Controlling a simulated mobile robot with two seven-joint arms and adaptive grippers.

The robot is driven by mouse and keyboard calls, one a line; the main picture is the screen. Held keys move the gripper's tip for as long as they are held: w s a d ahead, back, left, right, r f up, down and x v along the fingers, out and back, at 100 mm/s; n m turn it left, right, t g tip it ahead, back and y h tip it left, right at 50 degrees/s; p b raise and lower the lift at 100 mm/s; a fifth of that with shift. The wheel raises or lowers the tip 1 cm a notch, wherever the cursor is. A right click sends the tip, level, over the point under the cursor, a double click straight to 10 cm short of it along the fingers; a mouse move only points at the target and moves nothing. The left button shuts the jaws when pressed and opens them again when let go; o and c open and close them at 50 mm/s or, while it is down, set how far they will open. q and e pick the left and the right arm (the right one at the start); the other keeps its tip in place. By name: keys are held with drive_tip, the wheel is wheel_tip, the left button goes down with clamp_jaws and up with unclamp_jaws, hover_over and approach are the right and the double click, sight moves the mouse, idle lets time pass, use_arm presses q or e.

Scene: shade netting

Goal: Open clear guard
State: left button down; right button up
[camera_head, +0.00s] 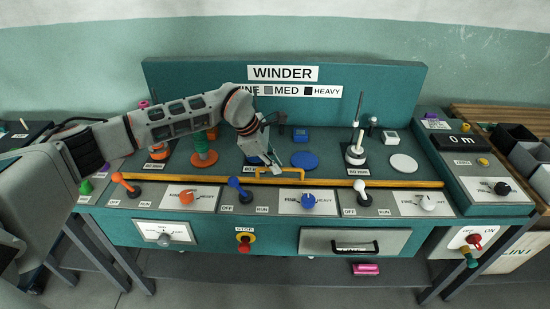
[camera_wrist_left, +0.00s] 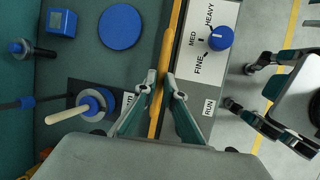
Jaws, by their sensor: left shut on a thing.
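The clear guard's see-through sheet is hard to make out. Its long yellow-orange front bar (camera_head: 400,183) lies low along the front of the teal winder deck, and a raised orange handle (camera_head: 293,170) stands at its middle. My left gripper (camera_head: 274,170) reaches down to this handle. In the left wrist view the fingers (camera_wrist_left: 161,88) of my left gripper are closed on the handle (camera_wrist_left: 164,52), one on each side. My right gripper (camera_wrist_left: 242,87) shows at the right of the left wrist view, with its fingers spread and nothing between them.
In front are levers, knobs and a red stop button (camera_head: 244,243). Dark bins (camera_head: 512,137) stand at the right.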

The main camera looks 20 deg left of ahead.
use_arm(q)
drive_tip(key=c, duration=2.1)
unclamp_jaws()
drive_tip(key=shift+c, duration=0.2)
drive_tip(key=shift+r, duration=0.1)
drive_tip(key=v, duration=1.2)
drive_tip(key=shift+s, duration=0.1)
